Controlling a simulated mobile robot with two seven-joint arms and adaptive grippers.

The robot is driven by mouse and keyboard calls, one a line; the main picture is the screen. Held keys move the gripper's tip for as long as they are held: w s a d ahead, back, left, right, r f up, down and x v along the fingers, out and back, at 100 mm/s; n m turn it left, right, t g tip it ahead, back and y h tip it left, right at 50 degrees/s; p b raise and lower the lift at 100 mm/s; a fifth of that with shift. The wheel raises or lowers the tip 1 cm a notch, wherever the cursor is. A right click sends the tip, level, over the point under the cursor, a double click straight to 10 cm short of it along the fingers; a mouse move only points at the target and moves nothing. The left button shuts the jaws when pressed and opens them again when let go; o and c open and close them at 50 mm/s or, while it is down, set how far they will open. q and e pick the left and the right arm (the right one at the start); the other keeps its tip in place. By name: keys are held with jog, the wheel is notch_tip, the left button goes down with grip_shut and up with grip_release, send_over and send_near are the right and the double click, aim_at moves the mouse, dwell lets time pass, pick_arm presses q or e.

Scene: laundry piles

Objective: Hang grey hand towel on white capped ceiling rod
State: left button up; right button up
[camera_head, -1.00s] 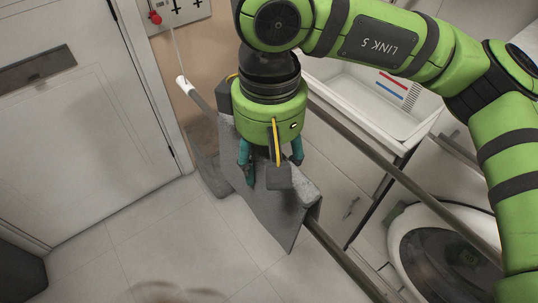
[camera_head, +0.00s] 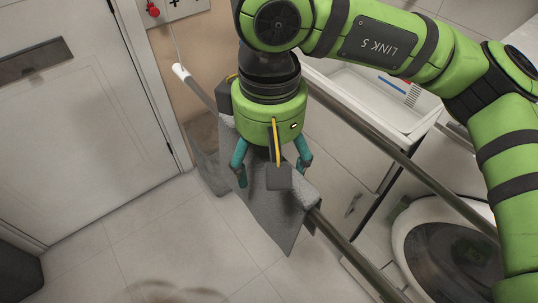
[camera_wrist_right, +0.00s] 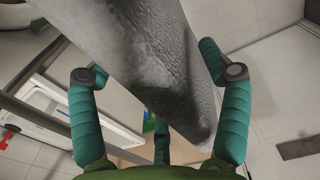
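The grey hand towel (camera_head: 272,218) is draped over the white-capped rod (camera_head: 348,249), with cloth hanging down on the near side and more grey cloth at the left. The rod's white cap (camera_head: 181,71) shows beyond the towel. My right gripper (camera_head: 273,172) is directly above the towel with its teal fingers spread apart. In the right wrist view, the towel (camera_wrist_right: 160,45) passes between the open fingers (camera_wrist_right: 162,74), with visible space on both sides. Part of the rod is hidden behind the gripper and towel. My left gripper is out of view.
A second rod (camera_head: 410,172) runs parallel on the right, without a visible cap. Beyond it are a white sink (camera_head: 350,98) and a round-door washing machine (camera_head: 400,245). A white door (camera_head: 80,120) stands at the left. The tiled floor (camera_head: 150,245) is clear in front.

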jog(key=shift+r, duration=0.1)
notch_tip(320, 180, up, 12)
jog(key=shift+f, duration=0.1)
dwell(0.5)
